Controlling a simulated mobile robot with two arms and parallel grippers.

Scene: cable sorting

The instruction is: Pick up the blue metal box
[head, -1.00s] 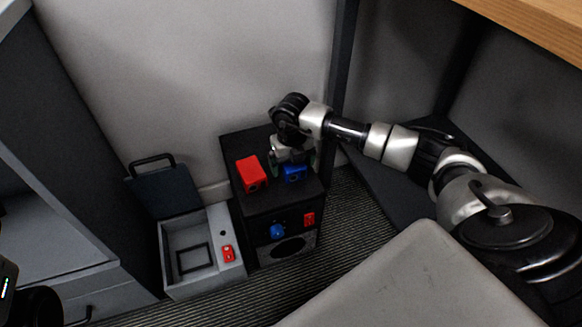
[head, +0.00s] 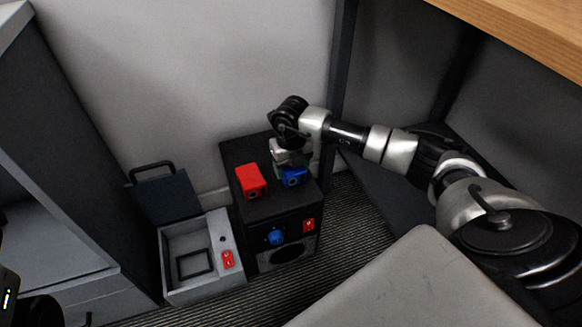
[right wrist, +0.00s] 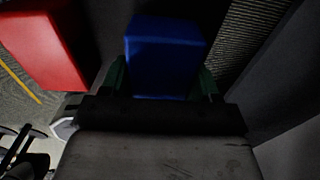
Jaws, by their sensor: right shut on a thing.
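The blue metal box (head: 293,179) is on the black cabinet's top, near its right edge, beside a red box (head: 251,180). My right gripper (head: 288,165) reaches down to the blue box from behind and is shut on it. In the right wrist view the blue box (right wrist: 165,57) sits between the two green-tipped fingers (right wrist: 162,78), one on each side. The red box (right wrist: 43,42) is left of it there, apart from the gripper. Whether the blue box still touches the top is hard to tell. My left gripper does not show clearly.
The black cabinet (head: 257,212) has a blue knob (head: 276,237) and a red switch (head: 308,225) on its front. An open grey case (head: 172,297) with a red switch (head: 228,259) stands to its left. A wall is behind, a grey surface (head: 420,285) in front.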

